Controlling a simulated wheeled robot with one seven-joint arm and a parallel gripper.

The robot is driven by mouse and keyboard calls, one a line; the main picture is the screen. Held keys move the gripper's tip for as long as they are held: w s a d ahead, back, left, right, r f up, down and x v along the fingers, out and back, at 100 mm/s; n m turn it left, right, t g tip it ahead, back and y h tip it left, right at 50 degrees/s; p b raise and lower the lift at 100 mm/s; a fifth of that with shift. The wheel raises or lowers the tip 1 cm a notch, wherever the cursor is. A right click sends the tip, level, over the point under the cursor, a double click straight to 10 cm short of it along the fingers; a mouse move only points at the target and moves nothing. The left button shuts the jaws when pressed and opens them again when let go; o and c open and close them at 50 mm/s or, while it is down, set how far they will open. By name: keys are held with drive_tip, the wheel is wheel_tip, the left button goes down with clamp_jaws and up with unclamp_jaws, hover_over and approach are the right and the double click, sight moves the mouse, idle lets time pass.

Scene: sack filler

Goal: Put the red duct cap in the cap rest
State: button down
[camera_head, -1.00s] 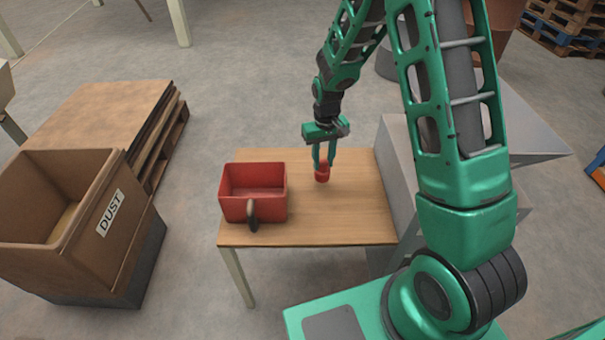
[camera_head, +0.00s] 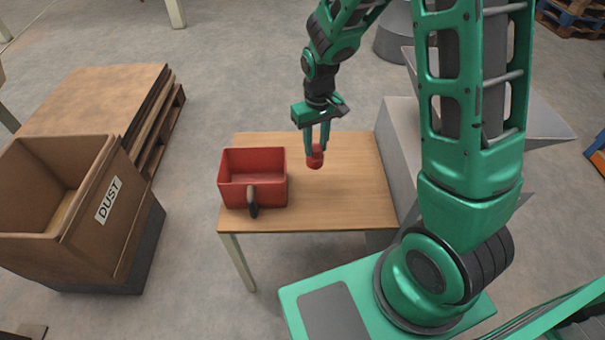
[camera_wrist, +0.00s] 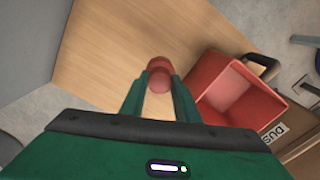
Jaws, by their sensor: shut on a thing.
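The red duct cap (camera_head: 315,161) is a small rounded red piece above or on the wooden table, to the right of the red bin. My gripper (camera_head: 316,149) points down and is shut on the cap. In the wrist view the cap (camera_wrist: 159,66) sits between the two green fingertips (camera_wrist: 159,79). Whether the cap touches the table or hangs just above it is hard to tell. I cannot make out a cap rest in either view.
An open red bin (camera_head: 236,193) with a dark handle stands on the left of the wooden table (camera_head: 350,205). A brown box marked DUST (camera_head: 105,205) and boards on a pallet (camera_head: 95,100) stand farther left. A grey machine (camera_head: 400,130) adjoins the table's right side.

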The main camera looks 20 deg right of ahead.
sight(314, 169)
drive_tip(key=shift+s+a+r, duration=0.35)
drive_tip(key=shift+s+r, duration=0.05)
drive_tip(key=shift+s, duration=0.2)
drive_tip(key=shift+s+a+f, duration=0.1)
drive_tip(key=shift+s+f, duration=0.05)
drive_tip(key=shift+s, duration=0.15)
drive_tip(key=shift+f, duration=4.75)
drive_tip(key=c, duration=1.4)
unclamp_jaws()
drive_tip(key=shift+o, duration=0.2)
